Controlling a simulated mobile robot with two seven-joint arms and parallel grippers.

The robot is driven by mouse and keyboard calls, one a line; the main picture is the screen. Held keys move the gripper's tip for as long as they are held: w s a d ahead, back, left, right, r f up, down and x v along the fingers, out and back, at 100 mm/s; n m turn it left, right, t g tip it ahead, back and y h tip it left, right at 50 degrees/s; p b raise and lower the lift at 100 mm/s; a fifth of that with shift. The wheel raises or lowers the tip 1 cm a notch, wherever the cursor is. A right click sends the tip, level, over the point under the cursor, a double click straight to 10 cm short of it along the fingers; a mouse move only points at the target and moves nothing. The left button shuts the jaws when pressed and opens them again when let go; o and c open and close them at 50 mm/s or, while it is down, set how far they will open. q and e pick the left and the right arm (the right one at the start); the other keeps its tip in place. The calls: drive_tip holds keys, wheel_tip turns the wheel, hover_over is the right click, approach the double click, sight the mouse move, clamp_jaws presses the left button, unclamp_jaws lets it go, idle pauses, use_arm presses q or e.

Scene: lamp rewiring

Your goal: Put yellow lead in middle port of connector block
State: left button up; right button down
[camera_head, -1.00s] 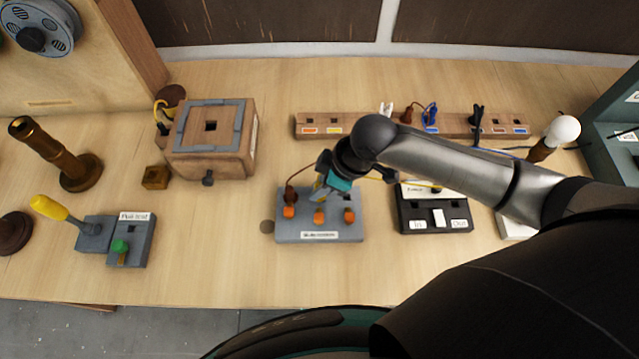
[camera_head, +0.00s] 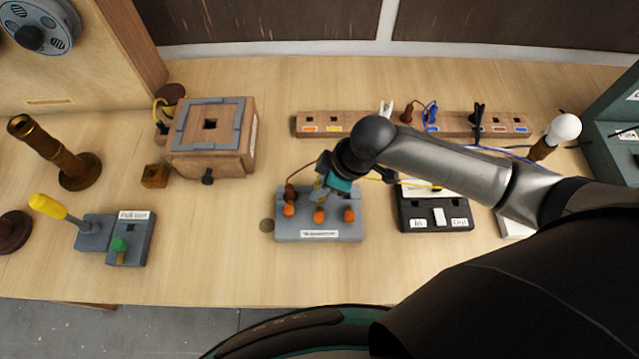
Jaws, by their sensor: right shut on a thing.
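The grey connector block (camera_head: 320,236) with several orange knobs lies on the table in the middle of the picture. My right gripper (camera_head: 327,187) is over the back of the block, pointing down, shut on the yellow lead. A little of the yellow lead's plug (camera_head: 319,193) shows at the fingertips, above the middle port. The gripper hides that port, so I cannot tell whether the plug is in it. A brown lead (camera_head: 291,192) stands at the block's left port. A yellow cable (camera_head: 420,185) runs right from the gripper. My left gripper is not in view.
A black switch box (camera_head: 434,215) stands right of the block, and a wooden socket strip (camera_head: 365,124) lies behind it. A wooden box (camera_head: 211,137) and a lever unit (camera_head: 128,238) are to the left. The table's front strip is clear.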

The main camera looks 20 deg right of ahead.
drive_tip(key=shift+f, duration=0.1)
drive_tip(key=c, duration=0.7)
unclamp_jaws()
drive_tip(key=p+v, duration=0.2)
drive_tip(key=v, duration=1.3)
